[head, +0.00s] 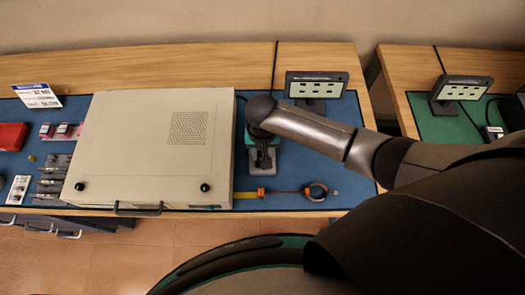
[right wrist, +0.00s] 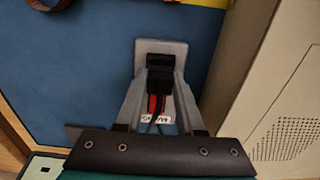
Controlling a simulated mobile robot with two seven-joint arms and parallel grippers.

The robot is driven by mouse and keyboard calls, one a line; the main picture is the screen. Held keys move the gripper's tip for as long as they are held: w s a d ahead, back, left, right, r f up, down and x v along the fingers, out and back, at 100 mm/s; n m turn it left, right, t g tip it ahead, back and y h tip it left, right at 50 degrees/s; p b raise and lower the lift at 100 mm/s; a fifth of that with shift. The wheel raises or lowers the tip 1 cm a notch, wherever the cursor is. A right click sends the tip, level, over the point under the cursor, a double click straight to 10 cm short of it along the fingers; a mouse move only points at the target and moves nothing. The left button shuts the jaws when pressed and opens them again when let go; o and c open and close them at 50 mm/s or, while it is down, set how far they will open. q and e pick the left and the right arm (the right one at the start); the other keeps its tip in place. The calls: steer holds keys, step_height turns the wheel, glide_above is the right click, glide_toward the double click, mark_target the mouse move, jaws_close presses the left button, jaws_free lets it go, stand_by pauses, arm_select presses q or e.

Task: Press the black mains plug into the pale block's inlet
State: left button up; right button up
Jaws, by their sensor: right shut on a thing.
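The pale block (right wrist: 178,47) lies on the blue mat in the right wrist view, beyond my fingertips. The black mains plug (right wrist: 159,80) is between the two grey fingers of my right gripper (right wrist: 160,78), which are shut on it. The plug's front end overlaps the near part of the block. I cannot tell whether it touches the inlet or how deep it sits, as the inlet is hidden. Black leads and a red-and-white part show behind the plug. In the head view my right gripper (head: 263,153) points down just right of the beige case. My left gripper is not in view.
The large beige case (head: 150,140) stands close left of my right gripper on the blue mat. A small display (head: 316,86) stands behind, to the right. Mat right of the gripper is mostly clear.

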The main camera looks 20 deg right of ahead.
steer(key=shift+p, duration=0.4)
stand_by(0.4)
steer(key=shift+s+f+b, duration=0.1)
steer(key=shift+f+b, duration=0.55)
steer(key=shift+f, duration=0.35)
stand_by(1.4)
steer(key=o, duration=1.1)
steer(key=shift+c, duration=0.6)
steer(key=shift+o, duration=1)
steer(key=shift+d, duration=0.1)
steer(key=shift+r+p, duration=0.25)
steer(key=shift+p, duration=0.05)
steer(key=shift+r+p, duration=0.45)
steer(key=shift+p, duration=0.2)
